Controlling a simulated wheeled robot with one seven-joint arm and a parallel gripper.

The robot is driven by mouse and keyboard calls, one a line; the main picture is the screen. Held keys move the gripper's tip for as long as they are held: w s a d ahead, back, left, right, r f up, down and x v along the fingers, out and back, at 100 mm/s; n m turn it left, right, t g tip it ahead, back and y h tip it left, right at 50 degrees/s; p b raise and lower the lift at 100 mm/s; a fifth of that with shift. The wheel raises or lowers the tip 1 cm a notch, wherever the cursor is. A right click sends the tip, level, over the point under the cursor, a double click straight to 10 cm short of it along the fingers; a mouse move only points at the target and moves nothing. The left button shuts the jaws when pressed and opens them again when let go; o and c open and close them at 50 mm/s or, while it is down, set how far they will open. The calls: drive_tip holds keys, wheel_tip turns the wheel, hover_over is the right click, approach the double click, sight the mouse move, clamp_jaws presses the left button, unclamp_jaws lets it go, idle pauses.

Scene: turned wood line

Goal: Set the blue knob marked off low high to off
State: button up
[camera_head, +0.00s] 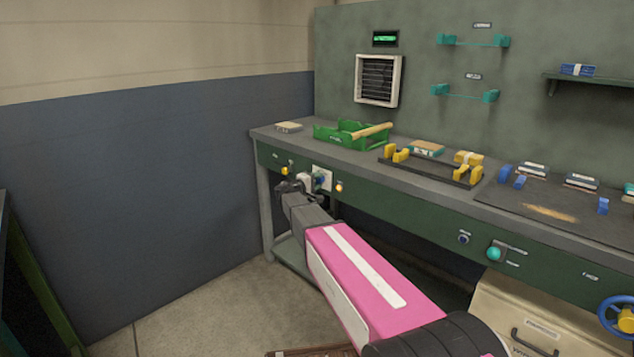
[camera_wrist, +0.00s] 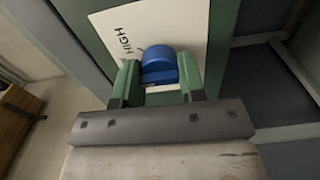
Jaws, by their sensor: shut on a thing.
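The blue knob (camera_wrist: 159,67) sits on a white plate (camera_wrist: 190,28) in the wrist view. The word HIGH shows on the plate to the knob's upper left; the other marks are hidden or out of view. My gripper (camera_wrist: 159,78) is shut on the knob, with one green finger on each side of it. In the head view my gripper (camera_head: 308,182) reaches the white plate (camera_head: 322,178) on the bench's front panel at the left end. The knob is mostly hidden by the gripper there, and its pointer setting cannot be told.
An amber button (camera_head: 339,187) is just right of the plate, and a yellow knob (camera_head: 285,170) is to its left. A green tray (camera_head: 345,140) with a wooden rod stands on the bench above. Farther right are a teal button (camera_head: 494,254) and a blue handwheel (camera_head: 604,307).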

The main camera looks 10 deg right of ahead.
drive_tip(key=n, duration=0.4)
drive_tip(key=shift+n, duration=2.5)
drive_tip(key=shift+f, duration=0.1)
drive_tip(key=o, duration=0.9)
drive_tip(key=v, duration=1.1)
